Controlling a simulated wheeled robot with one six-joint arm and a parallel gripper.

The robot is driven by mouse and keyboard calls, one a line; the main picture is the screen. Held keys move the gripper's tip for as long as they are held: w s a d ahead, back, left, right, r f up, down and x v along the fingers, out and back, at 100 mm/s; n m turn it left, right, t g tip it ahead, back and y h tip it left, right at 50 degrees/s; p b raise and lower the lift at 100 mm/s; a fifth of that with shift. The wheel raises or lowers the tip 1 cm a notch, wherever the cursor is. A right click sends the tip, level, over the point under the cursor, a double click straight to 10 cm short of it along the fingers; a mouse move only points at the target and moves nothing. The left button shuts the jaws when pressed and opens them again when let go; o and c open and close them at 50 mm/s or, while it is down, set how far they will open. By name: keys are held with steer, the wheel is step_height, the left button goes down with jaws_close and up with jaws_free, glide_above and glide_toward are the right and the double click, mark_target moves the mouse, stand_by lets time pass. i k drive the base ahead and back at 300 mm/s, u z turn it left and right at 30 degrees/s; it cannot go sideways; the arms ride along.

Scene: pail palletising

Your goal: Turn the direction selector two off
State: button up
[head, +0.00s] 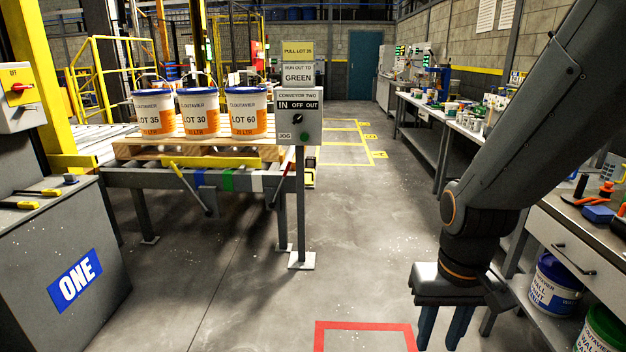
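The direction selector (298,118) is a small black round knob on the grey conveyor two box (284,128). A black label reading IN OFF OUT (298,105) sits above it. Its pointer is too small to read surely. A JOG marking (285,136) is at the box's lower left. The box stands on a post beside the conveyor. My gripper (444,330) hangs at the lower right, fingers down, spread apart and empty. It is well to the right of the selector and apart from it. The fingertips are partly cut by the bottom edge.
Signs above the box read PULL LOT 35 (298,50) and RUN OUT TO GREEN (298,74). Three pails (199,112) stand on a pallet (190,150) on the conveyor, left of the post. A workbench (566,230) lines the right. The floor between is clear.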

mark_target(297, 119)
steer(key=u, duration=0.25)
steer(key=i, duration=1.05)
steer(key=u, duration=0.9)
steer(key=i, duration=1.95)
steer(key=z, duration=0.65)
